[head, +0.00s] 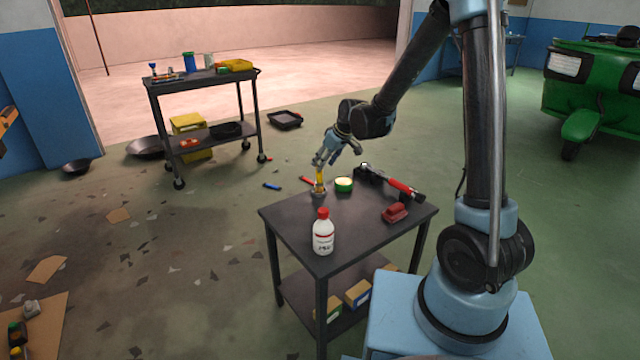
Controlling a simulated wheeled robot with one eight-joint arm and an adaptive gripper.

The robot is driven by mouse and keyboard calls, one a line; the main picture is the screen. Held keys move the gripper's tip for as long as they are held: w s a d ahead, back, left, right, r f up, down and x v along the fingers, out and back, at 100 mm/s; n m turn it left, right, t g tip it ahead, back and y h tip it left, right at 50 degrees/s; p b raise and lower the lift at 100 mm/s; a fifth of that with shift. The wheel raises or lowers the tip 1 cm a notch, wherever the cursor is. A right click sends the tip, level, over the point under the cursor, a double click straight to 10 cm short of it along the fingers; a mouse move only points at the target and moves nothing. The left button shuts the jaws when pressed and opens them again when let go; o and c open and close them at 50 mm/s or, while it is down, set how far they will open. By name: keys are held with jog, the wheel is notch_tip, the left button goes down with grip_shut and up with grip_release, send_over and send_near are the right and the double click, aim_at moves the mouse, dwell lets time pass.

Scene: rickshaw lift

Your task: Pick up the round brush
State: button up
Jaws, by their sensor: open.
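The round brush (319,181) appears to be the upright item with a yellow handle and a grey lower end near the far left edge of the small dark table (330,257). My gripper (322,163) is open and points down just above the top of the yellow handle. The fingers are close to the handle's upper end. I cannot tell whether they touch it or stand around it.
A white bottle with a red cap (323,236) stands at the table's front. A green round tin (344,185), a red-handled tool (403,189) and a red block (395,212) lie to the right. A dark cart (205,85) stands behind left.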

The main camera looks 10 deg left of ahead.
send_over(319, 182)
jog(key=w, duration=0.1)
jog(key=shift+w+a+f, duration=0.1)
jog(key=shift+w+f, duration=0.05)
jog(key=shift+f, duration=2.1)
grip_shut()
